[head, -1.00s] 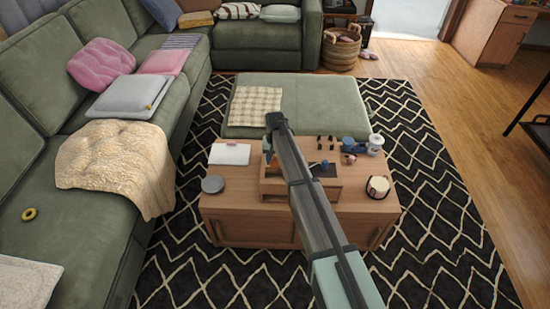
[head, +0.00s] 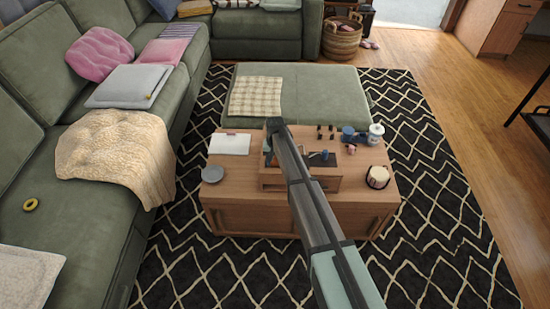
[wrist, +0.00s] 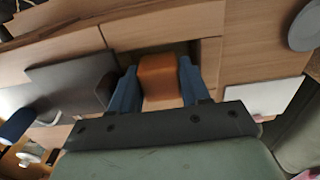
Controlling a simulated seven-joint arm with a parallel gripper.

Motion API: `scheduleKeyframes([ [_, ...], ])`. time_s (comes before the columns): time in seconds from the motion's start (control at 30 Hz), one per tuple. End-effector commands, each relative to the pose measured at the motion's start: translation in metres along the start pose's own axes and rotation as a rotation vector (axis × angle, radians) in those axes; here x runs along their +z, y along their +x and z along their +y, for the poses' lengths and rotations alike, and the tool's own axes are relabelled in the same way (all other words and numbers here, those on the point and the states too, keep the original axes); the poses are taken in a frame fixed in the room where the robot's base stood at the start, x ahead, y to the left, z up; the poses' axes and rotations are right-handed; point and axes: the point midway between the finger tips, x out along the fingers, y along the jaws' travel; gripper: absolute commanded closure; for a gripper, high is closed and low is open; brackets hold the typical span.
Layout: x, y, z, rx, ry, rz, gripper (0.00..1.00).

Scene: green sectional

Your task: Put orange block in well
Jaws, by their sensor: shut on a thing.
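The orange block (wrist: 160,78) is between the two blue fingers of my gripper (wrist: 158,70) in the wrist view. My gripper is shut on it. Around and behind the block is a rectangular well (wrist: 180,47) with a dark floor and wooden walls, in a wooden box (wrist: 235,50). The block is over or in the mouth of the well; I cannot tell how deep it is. In the head view the wooden box (head: 298,184) stands on the coffee table (head: 230,190), and my gripper (head: 268,153) is at its left part.
A dark pad (head: 322,158) with a blue knob is on the box's right part. A white clipboard (head: 230,144) and a grey disc (head: 212,174) lie left. A candle jar (head: 377,177), a white-lidded jar (head: 375,133) and small dark pieces are right. A green ottoman (head: 315,95) is behind.

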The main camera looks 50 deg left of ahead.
Motion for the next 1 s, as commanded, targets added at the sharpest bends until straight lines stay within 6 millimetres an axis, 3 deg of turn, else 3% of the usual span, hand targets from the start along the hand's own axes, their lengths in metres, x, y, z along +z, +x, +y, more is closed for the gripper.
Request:
scheduleKeyframes([
  [0.27,0.0,0.0011,0.0,0.0,0.0,0.0,0.83],
  [0.3,0.0,0.0011,0.0,0.0,0.0,0.0,0.52],
  [0.6,0.0,0.0009,0.0002,0.0,0.0,0.0,0.24],
  [0.7,0.0,0.0009,0.0004,0.001,0.0,0.0,0.24],
  [0.73,0.0,0.0009,0.0004,0.001,0.0,0.0,0.28],
  [0.83,0.0,0.0009,0.0007,0.001,0.0,0.0,0.19],
  [1.0,0.0,0.0005,0.001,0.002,0.0,0.0,0.19],
])
